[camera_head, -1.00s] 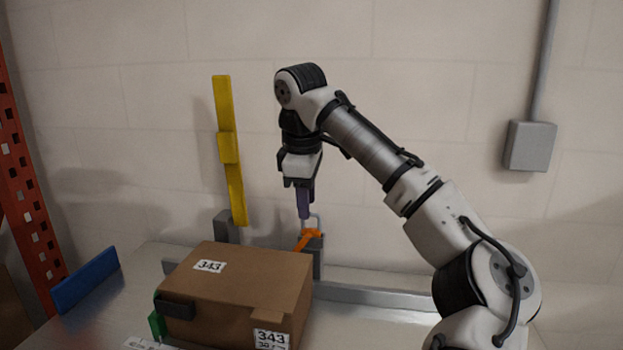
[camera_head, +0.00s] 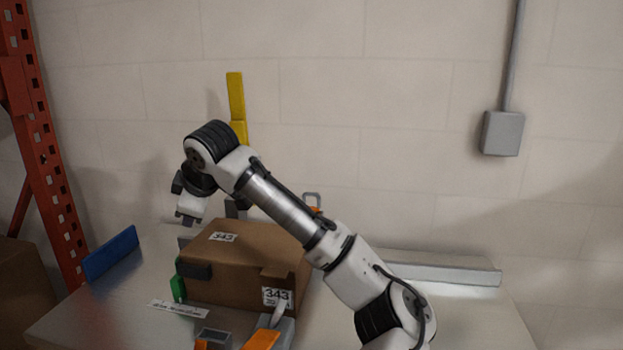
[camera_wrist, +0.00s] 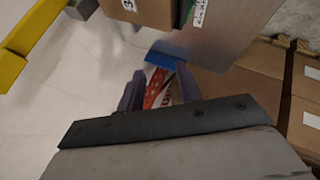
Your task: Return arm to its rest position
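My gripper (camera_head: 188,222) hangs at the end of my bent arm, above the table and just left of the brown cardboard box labelled 343 (camera_head: 245,255). In the wrist view its two purple-grey fingers (camera_wrist: 160,84) stand apart. A red and white printed surface (camera_wrist: 161,90) shows in the gap between them, seemingly beyond the fingers. No held object shows in the head view.
A yellow upright bar (camera_head: 236,97) stands behind my arm. A blue panel (camera_head: 111,254) is at the table's left edge, near a red rack post (camera_head: 45,150). Orange-and-grey fixtures (camera_head: 262,340) sit at the front.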

